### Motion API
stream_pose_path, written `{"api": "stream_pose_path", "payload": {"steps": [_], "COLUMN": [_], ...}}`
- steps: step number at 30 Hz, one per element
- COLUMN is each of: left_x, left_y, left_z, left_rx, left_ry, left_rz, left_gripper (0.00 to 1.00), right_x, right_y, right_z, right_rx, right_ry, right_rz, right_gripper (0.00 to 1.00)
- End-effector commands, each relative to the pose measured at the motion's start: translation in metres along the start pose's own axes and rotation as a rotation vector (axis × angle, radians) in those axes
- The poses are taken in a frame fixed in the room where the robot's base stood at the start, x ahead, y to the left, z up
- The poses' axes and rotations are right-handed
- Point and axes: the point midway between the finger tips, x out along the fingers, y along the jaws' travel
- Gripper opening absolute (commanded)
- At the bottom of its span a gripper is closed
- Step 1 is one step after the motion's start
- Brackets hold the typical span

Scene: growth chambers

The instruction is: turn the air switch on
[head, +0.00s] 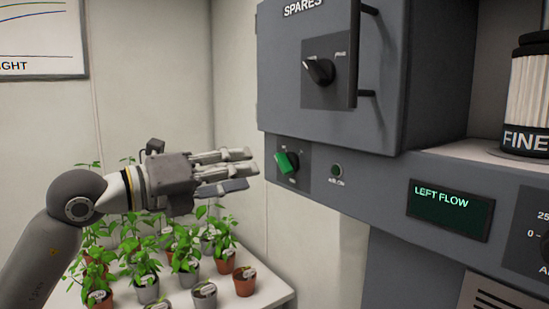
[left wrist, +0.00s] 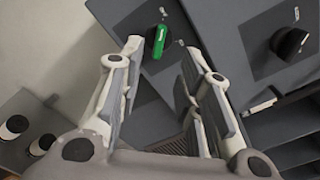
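The air switch, a green knob (head: 287,162) on a dark plate, is on the grey panel below the cabinet in the head view. Its handle is tilted, with the upper end to the left. A small round lamp (head: 337,171) marked air on sits to its right and looks dark. My left gripper (head: 252,169) points at the knob from the left, a short gap away, open and empty. In the left wrist view the green knob (left wrist: 158,41) shows just beyond and between the parted fingertips (left wrist: 162,52). My right gripper is not in view.
A grey cabinet (head: 280,90) marked SPARES with a black knob (head: 318,71) overhangs above the switch. A display (head: 449,211) reads LEFT FLOW. A filter marked FINE (head: 527,95) stands at right. Potted plants (head: 187,262) stand on a white table below my gripper.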

Motion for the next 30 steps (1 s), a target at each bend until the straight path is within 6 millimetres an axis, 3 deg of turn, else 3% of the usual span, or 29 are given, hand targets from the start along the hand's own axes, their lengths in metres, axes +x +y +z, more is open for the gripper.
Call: {"api": "stream_pose_path", "payload": {"steps": [6, 12, 25, 30], "left_x": [0.044, 0.073, 0.084, 0.084], "left_y": [-0.004, -0.002, 0.000, 0.000], "left_z": [0.003, 0.002, 0.000, 0.000], "left_rx": [-0.005, -0.004, -0.002, -0.002], "left_ry": [0.003, 0.001, 0.000, 0.000], "left_rz": [-0.002, -0.002, -0.002, -0.002], "left_gripper": [0.33, 0.33, 0.33, 0.12], "right_x": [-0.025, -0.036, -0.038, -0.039], "right_y": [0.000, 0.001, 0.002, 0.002], "right_z": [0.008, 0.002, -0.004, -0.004], "right_rx": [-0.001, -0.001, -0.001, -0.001], "right_ry": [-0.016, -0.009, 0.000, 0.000], "right_rz": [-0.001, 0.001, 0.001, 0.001], "right_gripper": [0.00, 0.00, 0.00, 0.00]}}
